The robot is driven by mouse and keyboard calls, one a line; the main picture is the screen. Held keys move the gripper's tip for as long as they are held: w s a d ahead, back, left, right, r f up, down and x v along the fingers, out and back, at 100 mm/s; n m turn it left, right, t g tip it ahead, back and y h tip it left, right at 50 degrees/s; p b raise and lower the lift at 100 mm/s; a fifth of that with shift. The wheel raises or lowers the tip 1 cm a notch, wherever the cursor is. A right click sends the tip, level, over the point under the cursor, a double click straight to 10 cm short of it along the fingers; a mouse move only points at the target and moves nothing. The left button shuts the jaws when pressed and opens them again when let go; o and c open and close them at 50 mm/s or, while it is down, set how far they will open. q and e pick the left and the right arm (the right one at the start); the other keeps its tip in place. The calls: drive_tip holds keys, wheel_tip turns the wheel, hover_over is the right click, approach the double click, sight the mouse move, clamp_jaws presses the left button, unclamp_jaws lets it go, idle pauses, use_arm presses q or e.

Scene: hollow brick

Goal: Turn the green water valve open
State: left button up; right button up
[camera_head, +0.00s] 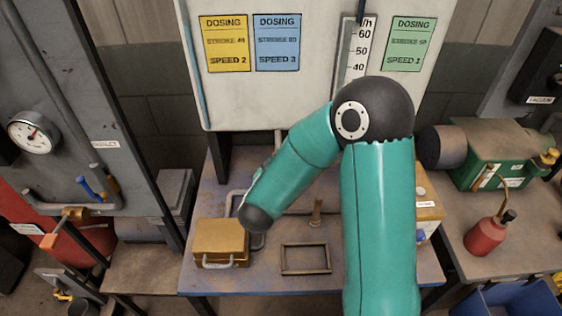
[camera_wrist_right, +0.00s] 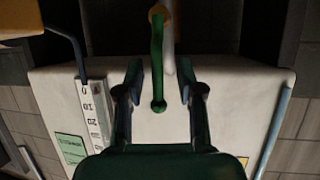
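The green valve handle (camera_wrist_right: 158,60) shows in the right wrist view as a long green lever with a rounded end, in front of a pale panel. It lies along a white pipe (camera_wrist_right: 168,45) near its upper part. My right gripper (camera_wrist_right: 160,72) is open, with one finger on each side of the handle and visible gaps between. I see no clear contact. In the head view my teal arm fills the middle; neither the right gripper's fingers nor the green handle can be made out there. My left gripper is in neither view.
The pale dosing panel (camera_head: 300,105) carries labels and a scale (camera_head: 358,50). Below it a workbench (camera_head: 215,290) holds a brown box (camera_head: 220,242) and an empty frame (camera_head: 305,259). A red oil can (camera_head: 487,235) stands at right. A gauge (camera_head: 33,133) is at left.

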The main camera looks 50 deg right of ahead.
drive_tip(key=v, duration=0.6)
idle(0.4)
